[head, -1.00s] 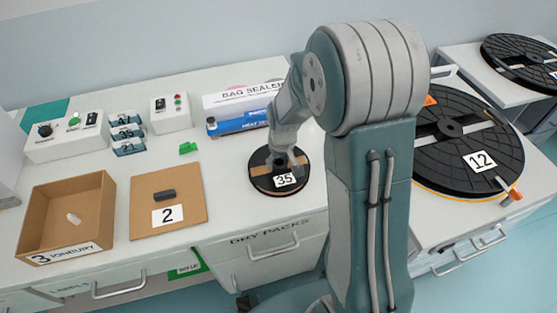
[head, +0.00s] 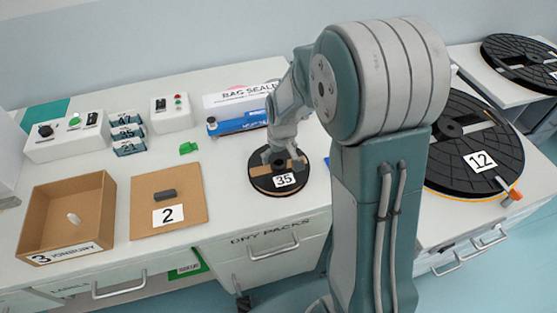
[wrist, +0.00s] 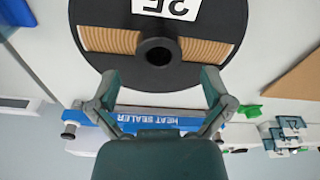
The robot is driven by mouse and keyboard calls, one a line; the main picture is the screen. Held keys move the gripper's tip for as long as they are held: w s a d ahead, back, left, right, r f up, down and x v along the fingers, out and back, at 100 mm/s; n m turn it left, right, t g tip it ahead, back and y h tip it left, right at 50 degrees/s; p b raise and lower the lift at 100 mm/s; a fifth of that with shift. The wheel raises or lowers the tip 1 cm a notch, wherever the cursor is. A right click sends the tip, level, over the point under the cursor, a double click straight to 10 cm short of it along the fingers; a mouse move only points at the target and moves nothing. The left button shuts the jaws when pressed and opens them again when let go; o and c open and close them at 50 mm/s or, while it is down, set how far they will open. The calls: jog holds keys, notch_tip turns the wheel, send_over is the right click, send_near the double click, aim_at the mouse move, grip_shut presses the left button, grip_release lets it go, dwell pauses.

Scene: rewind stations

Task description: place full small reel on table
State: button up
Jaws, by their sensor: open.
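The small reel (head: 268,182) is black with brown wound material and a white label reading 35. It lies flat on the white table (head: 232,205), in front of the heat sealer. In the wrist view the reel (wrist: 160,65) fills the upper middle, with its dark hub hole in the centre and brown winding on both sides. My gripper (wrist: 160,95) is open, its two fingers spread on either side near the reel's edge, with nothing between them. In the head view my gripper (head: 281,158) is over the reel's back part; whether it touches the reel I cannot tell.
A blue heat sealer (head: 238,122) stands behind the reel. A cardboard square (head: 190,205) labelled 2 and an open box (head: 65,195) labelled 3 are at left. A big reel (head: 480,140) labelled 12 lies at right. Table around the small reel is mostly clear.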

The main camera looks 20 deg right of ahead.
aim_at(281, 167)
notch_tip(281, 167, up, 9)
jog(key=s, duration=0.1)
jog(key=s+r+m+t, duration=0.1)
jog(key=s+r, duration=0.4)
jog(key=s, duration=0.5)
jog(key=s+r+m+t, duration=0.1)
jog(key=s+r+t, duration=0.2)
jog(key=s+r, duration=0.3)
jog(key=s, duration=0.4)
jog(key=shift+a+r, duration=0.3)
jog(key=shift+a, duration=0.1)
